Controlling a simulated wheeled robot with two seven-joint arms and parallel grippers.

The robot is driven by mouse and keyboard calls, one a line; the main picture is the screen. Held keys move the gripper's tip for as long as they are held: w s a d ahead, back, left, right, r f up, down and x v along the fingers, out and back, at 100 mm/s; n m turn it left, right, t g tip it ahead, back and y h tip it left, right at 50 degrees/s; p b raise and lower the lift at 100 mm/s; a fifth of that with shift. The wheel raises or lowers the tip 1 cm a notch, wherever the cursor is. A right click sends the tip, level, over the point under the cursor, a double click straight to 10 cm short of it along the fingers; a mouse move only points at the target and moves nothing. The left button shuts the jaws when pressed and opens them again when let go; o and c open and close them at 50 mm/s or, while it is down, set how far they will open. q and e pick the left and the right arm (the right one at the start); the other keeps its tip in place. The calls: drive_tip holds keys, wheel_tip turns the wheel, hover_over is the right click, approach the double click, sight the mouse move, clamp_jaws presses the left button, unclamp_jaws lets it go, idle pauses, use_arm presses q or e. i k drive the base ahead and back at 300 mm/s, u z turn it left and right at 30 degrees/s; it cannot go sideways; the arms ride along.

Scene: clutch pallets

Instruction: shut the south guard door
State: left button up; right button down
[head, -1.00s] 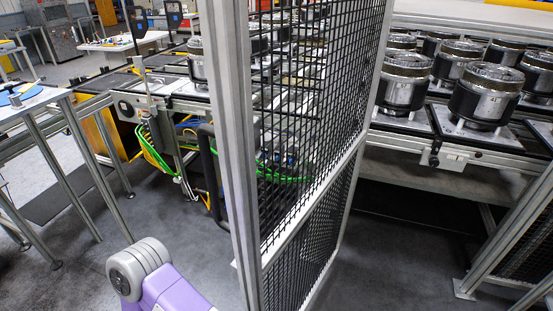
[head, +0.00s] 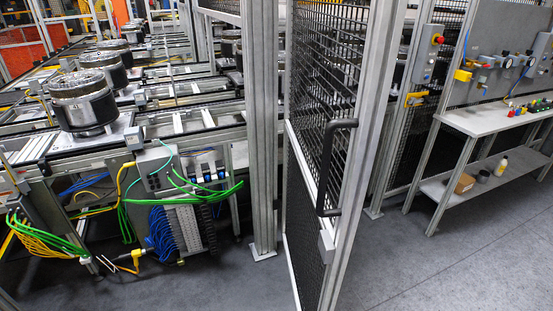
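A guard door (head: 365,160) with an aluminium frame and black wire mesh stands near the middle of the head view. It is seen at a steep angle and appears to stand open, swung out toward me. A black bar handle (head: 327,170) is on its near frame, facing left. An aluminium post (head: 262,140) stands just left of the door, with floor showing at its foot. Which edge carries the hinges I cannot tell for sure. Neither of my grippers shows in the view.
At left is a conveyor line with clutch units (head: 84,102) and a cable-filled control box (head: 158,170). Grey floor (head: 420,265) is clear at front right.

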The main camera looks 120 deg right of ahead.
sight(385, 20)
drive_tip(key=z, duration=4.05)
drive_tip(key=i, duration=0.5)
drive_tip(key=z, duration=0.1)
drive_tip(key=k, duration=1)
drive_tip(key=u, duration=1.8)
drive_tip(key=i, duration=1.2)
drive_tip(key=z, duration=2.15)
